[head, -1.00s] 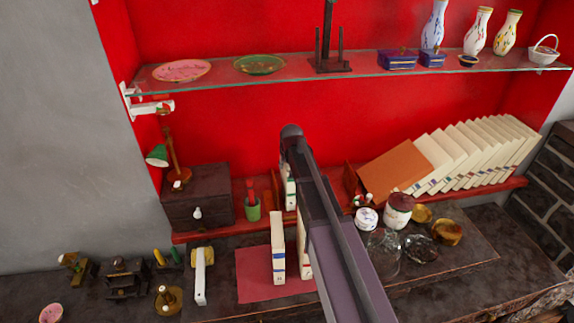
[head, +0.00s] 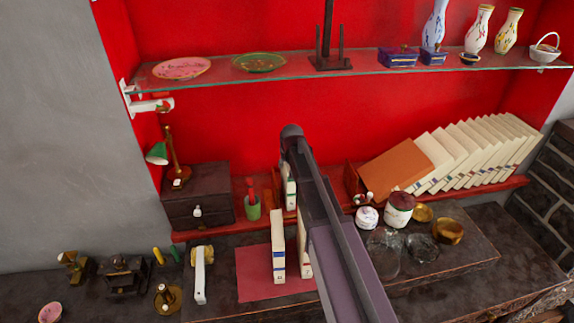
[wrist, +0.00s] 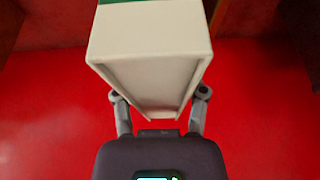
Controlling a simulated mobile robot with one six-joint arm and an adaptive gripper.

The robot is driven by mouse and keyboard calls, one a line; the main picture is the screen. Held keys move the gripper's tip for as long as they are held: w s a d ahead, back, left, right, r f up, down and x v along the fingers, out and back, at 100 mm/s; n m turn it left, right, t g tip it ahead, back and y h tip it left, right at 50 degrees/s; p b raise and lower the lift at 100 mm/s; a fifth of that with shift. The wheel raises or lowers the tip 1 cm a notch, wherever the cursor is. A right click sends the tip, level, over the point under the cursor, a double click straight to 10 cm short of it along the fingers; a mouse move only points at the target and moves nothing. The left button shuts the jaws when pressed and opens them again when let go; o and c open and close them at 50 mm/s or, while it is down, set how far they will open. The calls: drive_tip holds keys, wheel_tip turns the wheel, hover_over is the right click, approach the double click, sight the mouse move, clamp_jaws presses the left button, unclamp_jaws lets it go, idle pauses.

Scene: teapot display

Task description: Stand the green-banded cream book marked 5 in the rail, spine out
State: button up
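The green-banded cream book (head: 290,190) stands roughly upright at the left part of the wooden rail (head: 351,182) on the red shelf, partly hidden by my arm. In the wrist view the cream book (wrist: 150,45) fills the space between my fingers, with a green strip at its top edge. My gripper (wrist: 160,98) is shut on it, a finger at each side; the fingertips are partly hidden by the book. The number 5 is not readable. Whether the book's base touches the rail cannot be told.
A blue-banded cream book (head: 278,248) stands on a red mat (head: 252,275), another (head: 304,250) beside it half hidden by my arm. A green cup (head: 252,209) and dark chest (head: 197,198) stand left of the rail. An orange book (head: 397,170) leans with several cream books at right. A glass shelf (head: 215,78) crosses above.

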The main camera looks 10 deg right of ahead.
drive_tip(key=shift+o, duration=1.2)
drive_tip(key=shift+r, duration=0.2)
